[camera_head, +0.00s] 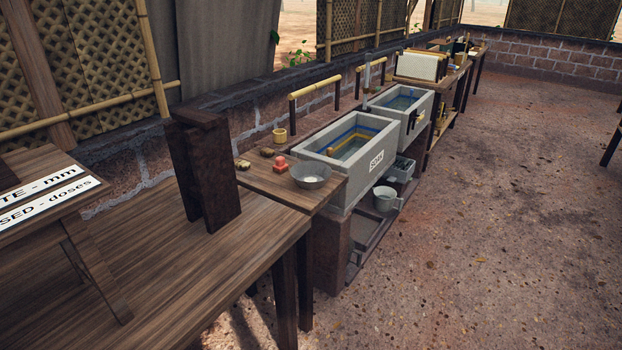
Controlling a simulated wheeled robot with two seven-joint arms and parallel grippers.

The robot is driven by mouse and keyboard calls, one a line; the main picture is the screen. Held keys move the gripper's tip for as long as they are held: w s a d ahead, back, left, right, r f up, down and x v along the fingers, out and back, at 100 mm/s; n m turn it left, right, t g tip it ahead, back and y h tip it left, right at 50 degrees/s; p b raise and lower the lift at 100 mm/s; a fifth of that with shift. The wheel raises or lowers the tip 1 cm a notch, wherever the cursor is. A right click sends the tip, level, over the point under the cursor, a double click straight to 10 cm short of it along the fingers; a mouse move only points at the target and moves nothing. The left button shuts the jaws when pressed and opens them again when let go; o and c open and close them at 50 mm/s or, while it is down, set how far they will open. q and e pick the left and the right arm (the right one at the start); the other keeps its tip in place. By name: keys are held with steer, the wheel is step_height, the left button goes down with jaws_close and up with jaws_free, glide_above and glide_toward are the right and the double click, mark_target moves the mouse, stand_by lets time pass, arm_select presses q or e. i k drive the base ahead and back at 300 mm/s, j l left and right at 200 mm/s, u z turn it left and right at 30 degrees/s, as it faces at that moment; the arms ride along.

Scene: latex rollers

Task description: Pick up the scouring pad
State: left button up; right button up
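No scouring pad can be told for sure at this size. Small items lie on the wooden side table (270,188) in front of the sinks. One is a small yellow and dark item (242,164) near the left edge, and another is a similar small dark and yellow item (266,152) behind it. A red block (281,164) sits between them and a grey metal bowl (311,176). Neither of my grippers is in view.
A large wooden table (170,270) with a dark upright stand (205,175) fills the near left. Grey sinks (352,150) stand beyond the side table. A yellow cup (279,135) stands at the back. The floor (490,220) to the right is open.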

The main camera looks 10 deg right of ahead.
mark_target(281, 167)
steer(key=i+l+u, duration=0.1)
steer(key=u, duration=0.75)
steer(key=i+l+u, duration=0.1)
steer(key=l+u, duration=0.25)
steer(key=l, duration=0.3)
steer(key=l+u, duration=0.35)
steer(key=l, duration=0.3)
steer(key=l+u, duration=0.35)
steer(key=l, duration=0.3)
